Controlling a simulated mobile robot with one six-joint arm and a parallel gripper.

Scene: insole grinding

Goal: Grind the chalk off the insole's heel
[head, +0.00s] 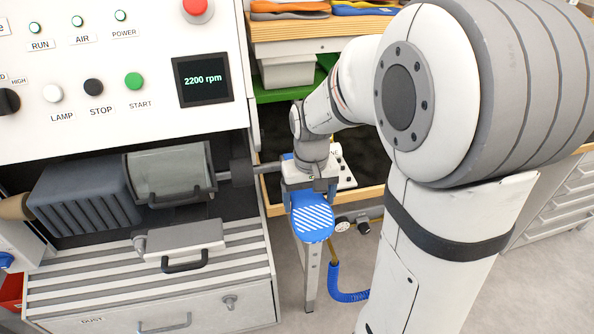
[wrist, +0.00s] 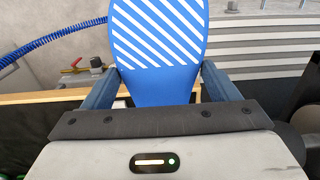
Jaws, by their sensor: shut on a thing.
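The blue insole (head: 313,221) shows in the head view at the middle, with white diagonal chalk stripes on its rounded end. In the wrist view the insole (wrist: 165,72) stretches away from me, its far striped part cut off by the top edge. My gripper (head: 310,193) is shut on the insole, with one finger at each side edge. The fingers show in the wrist view too (wrist: 160,84). The grinding machine (head: 120,60) stands to the left, its screen (head: 202,80) reading 2200 rpm. A clear guard (head: 168,172) covers part of its shaft. The insole is apart from the machine.
A slatted grey front with a handled flap (head: 180,243) lies left of the insole. A wooden-edged bench (head: 350,199) is behind my gripper. A blue coiled hose (head: 346,292) hangs below. Several insoles lie on a shelf (head: 300,30) at the back.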

